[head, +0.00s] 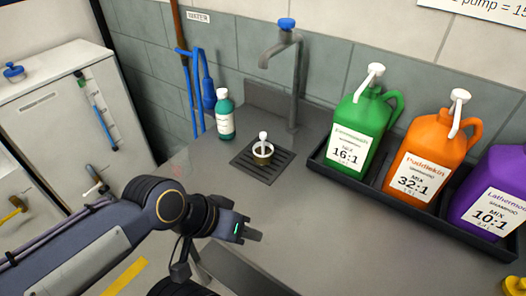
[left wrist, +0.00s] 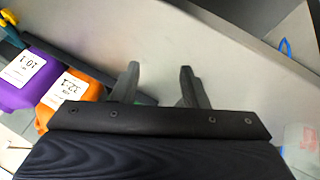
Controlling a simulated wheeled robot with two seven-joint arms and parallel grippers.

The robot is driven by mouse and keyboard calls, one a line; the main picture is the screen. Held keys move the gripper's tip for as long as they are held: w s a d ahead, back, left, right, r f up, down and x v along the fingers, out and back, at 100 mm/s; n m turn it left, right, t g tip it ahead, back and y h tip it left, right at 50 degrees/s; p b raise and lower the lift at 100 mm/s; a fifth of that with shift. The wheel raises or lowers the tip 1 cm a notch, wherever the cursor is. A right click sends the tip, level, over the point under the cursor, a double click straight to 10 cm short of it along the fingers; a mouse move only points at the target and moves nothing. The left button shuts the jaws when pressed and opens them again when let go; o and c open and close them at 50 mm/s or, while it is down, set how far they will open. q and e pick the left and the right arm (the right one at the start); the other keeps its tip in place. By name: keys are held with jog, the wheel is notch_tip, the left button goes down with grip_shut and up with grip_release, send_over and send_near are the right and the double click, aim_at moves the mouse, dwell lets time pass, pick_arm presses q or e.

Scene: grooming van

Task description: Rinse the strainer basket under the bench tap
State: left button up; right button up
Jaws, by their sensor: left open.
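No water shows. My left gripper (head: 252,237) is low over the bench, in front of the grate and apart from the basket. In the left wrist view its fingers (left wrist: 158,86) are spread with nothing between them. My right gripper is not in view.
A black tray (head: 340,180) on the right holds green (head: 362,120), orange (head: 432,148) and purple (head: 492,190) jugs. A blue hose sprayer (head: 208,92) hangs on the wall. The bench middle is clear.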

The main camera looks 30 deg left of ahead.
pick_arm(q)
jog(key=c, duration=0.7)
jog(key=w+a+r+t+p, duration=0.1)
jog(key=w+a+r, duration=0.1)
jog(key=w+r, duration=0.2)
jog(key=w+a+r+t, duration=0.2)
jog(key=w+r, duration=0.3)
jog(key=r, duration=0.2)
jog(key=w+a+r+m+t+y+p, duration=0.1)
jog(key=w+r, duration=0.3)
jog(key=r, duration=0.2)
jog(key=shift+w+a+r+t+p, duration=0.15)
jog(key=shift+w+a+t+p, duration=0.15)
jog(key=shift+w+a, duration=0.1)
grip_shut()
jog(key=w+a+r+t+y+p, duration=0.1)
jog(key=w+a+r+t, duration=0.1)
jog(key=w+r, duration=0.4)
jog(key=w+a+r+m+t, duration=0.1)
jog(key=w+a+r+t, duration=0.2)
jog(key=r, duration=0.9)
jog(key=w, duration=0.2)
jog(key=shift+w+a+r+m+y+p, duration=0.25)
jog(key=shift+w+a+m+y+p, duration=0.05)
jog(key=shift+w+a+y+p, duration=0.1)
